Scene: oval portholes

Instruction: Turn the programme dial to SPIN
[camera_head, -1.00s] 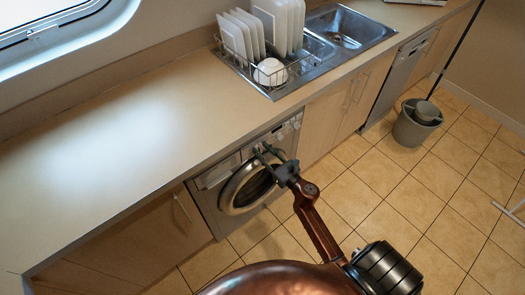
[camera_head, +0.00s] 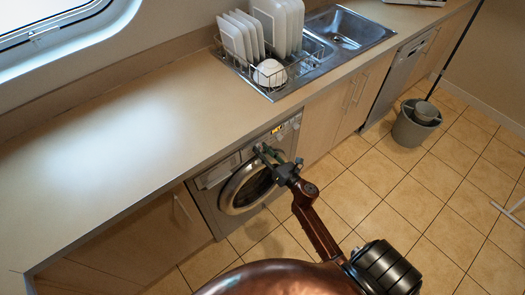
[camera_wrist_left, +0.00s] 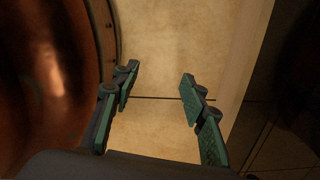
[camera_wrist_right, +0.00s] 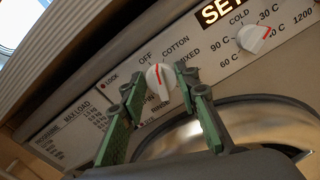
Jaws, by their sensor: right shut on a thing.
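The programme dial (camera_wrist_right: 159,84) is a white knob with a red mark on the washing machine's front panel. It shows in the right wrist view, with OFF, COTTON, MIXED and RINSE printed around it. Its red mark points upward, roughly between OFF and COTTON; other labels are partly hidden by my fingers. My right gripper (camera_wrist_right: 156,86) is shut on the dial, one green-padded finger at each side. In the head view this gripper (camera_head: 262,152) is at the top of the washing machine (camera_head: 211,203).
A second white dial (camera_wrist_right: 253,40) with temperatures sits to the right on the panel, below a lit display (camera_wrist_right: 222,10) showing "SET". The round door (camera_head: 232,196) is shut. The countertop (camera_head: 110,140) overhangs the machine. A bucket (camera_head: 412,128) stands on the floor.

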